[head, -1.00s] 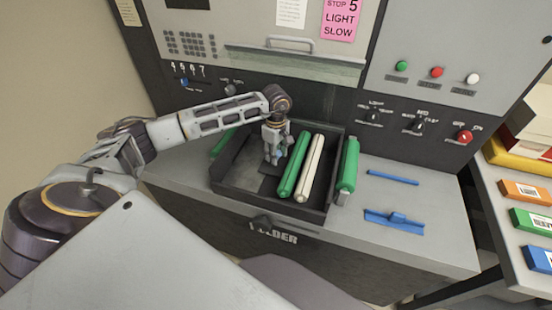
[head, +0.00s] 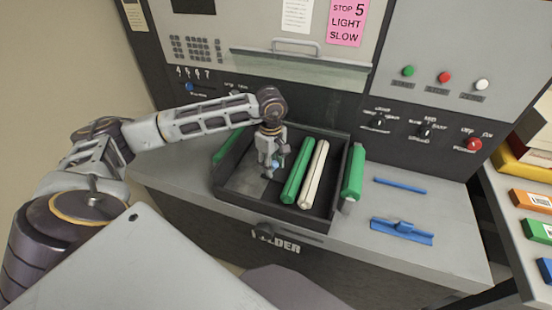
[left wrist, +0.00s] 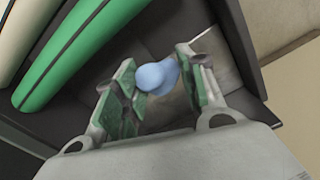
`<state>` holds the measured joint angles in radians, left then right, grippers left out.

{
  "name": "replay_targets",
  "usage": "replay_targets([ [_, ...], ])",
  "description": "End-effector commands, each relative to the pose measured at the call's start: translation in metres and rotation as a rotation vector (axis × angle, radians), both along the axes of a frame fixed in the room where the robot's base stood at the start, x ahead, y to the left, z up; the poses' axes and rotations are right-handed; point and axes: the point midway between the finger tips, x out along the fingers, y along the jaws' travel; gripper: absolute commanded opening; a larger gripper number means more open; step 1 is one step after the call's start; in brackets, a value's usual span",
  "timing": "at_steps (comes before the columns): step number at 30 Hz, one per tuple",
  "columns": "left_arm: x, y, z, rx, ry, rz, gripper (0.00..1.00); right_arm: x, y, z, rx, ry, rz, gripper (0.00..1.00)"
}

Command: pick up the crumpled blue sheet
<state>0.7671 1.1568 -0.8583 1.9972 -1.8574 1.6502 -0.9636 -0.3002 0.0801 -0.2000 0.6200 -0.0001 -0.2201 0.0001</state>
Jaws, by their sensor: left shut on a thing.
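The crumpled blue sheet (left wrist: 157,77) is a small pale-blue lump between the two fingers of my left gripper (left wrist: 155,90) in the left wrist view. The gripper is shut on it. In the head view my left gripper (head: 271,171) points down inside the black tray (head: 268,213), left of the rolls. Only a bit of the blue sheet (head: 277,163) shows there, partly hidden by the fingers. I cannot tell whether the sheet touches the tray floor. My right gripper is in neither view.
A green roll (head: 298,171) and a cream roll (head: 314,173) lie in the tray, right of the gripper. Another green roll (head: 354,173) is outside its right wall. Blue parts (head: 402,231) lie further right. The machine panel (head: 300,60) rises behind.

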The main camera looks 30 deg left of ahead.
Motion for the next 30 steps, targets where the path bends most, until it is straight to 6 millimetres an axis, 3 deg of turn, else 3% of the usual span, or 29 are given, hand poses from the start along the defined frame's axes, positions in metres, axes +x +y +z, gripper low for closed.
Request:
replay_targets([
  [18,-0.086,-0.013,-0.001,0.002,0.0,-0.001,0.31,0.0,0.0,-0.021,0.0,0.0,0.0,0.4],
  [30,-0.11,-0.018,0.0,0.001,-0.001,0.0,0.31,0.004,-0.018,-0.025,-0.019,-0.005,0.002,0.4],
])
